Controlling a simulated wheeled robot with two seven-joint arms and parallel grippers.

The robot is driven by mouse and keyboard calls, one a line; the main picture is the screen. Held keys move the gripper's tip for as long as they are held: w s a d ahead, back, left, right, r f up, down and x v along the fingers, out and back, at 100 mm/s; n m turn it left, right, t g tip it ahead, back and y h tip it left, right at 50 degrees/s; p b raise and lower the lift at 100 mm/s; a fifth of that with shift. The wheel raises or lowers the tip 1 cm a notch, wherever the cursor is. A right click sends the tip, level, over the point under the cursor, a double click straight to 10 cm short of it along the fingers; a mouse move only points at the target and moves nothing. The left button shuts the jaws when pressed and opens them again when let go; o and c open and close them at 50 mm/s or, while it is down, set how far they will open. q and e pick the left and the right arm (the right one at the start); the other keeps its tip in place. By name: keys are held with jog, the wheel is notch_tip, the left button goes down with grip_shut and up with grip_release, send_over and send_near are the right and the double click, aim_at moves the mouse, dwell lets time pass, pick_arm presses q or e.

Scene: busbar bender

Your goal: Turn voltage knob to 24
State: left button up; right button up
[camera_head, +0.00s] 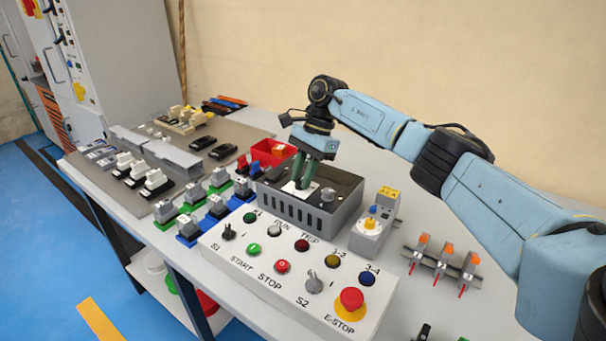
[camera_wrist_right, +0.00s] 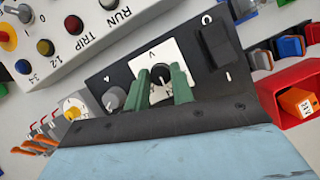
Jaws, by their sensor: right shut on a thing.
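The power supply box (camera_head: 310,200) is a dark box with vent slots, standing on the table behind the control panel. Its voltage knob (camera_wrist_right: 161,72) is black and sits on a white dial plate (camera_wrist_right: 150,55) marked V. My right gripper (camera_head: 306,178) reaches down onto the dial plate, and its green fingers (camera_wrist_right: 163,88) are closed around the knob. The knob's pointer and the dial numbers are partly hidden by the fingers, so I cannot read the setting. My left gripper is not in view.
A grey second knob (camera_wrist_right: 113,98) and a black rocker switch (camera_wrist_right: 218,52) flank the dial. The control panel (camera_head: 245,270) with an E-stop (camera_head: 350,302) stands in front. A red bin (camera_head: 270,153) is behind left, and a grey device (camera_head: 375,225) is right.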

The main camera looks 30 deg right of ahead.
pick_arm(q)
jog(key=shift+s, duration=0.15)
pick_arm(e)
jog(key=o, duration=1)
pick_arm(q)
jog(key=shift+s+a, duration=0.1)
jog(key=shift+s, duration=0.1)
pick_arm(e)
jog(key=shift+d+r, duration=0.1)
jog(key=shift+r, duration=0.1)
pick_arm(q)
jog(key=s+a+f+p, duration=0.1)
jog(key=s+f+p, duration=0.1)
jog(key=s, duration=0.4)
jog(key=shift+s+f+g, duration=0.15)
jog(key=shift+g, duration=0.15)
pick_arm(e)
jog(key=shift+v, duration=6.5)
